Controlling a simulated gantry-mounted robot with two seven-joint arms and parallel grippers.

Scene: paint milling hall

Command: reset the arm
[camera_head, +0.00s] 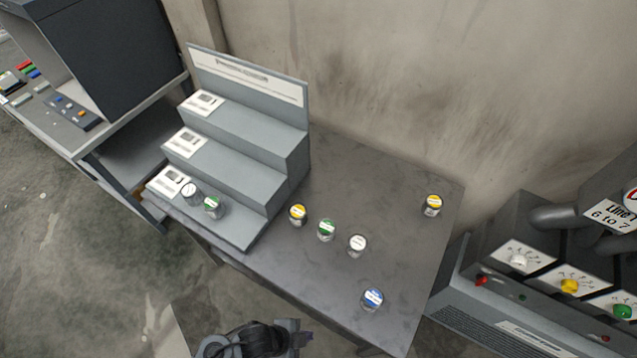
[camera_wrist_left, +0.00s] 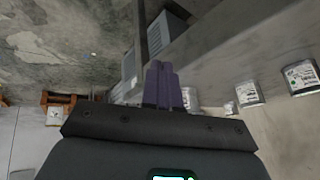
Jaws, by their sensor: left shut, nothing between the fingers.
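My left gripper (camera_head: 296,338) is at the bottom edge of the head view, in front of the dark table and apart from the jars. In the left wrist view its two purple fingers (camera_wrist_left: 162,86) are together, shut and empty. My right gripper is in neither view.
The grey table (camera_head: 400,270) holds a stepped rack (camera_head: 245,155) at its left. White-lidded (camera_head: 189,190) and green-lidded (camera_head: 212,206) jars stand on its lowest step. Several jars, including a blue-lidded one (camera_head: 372,299), stand on the tabletop. A control panel (camera_head: 540,270) is at right.

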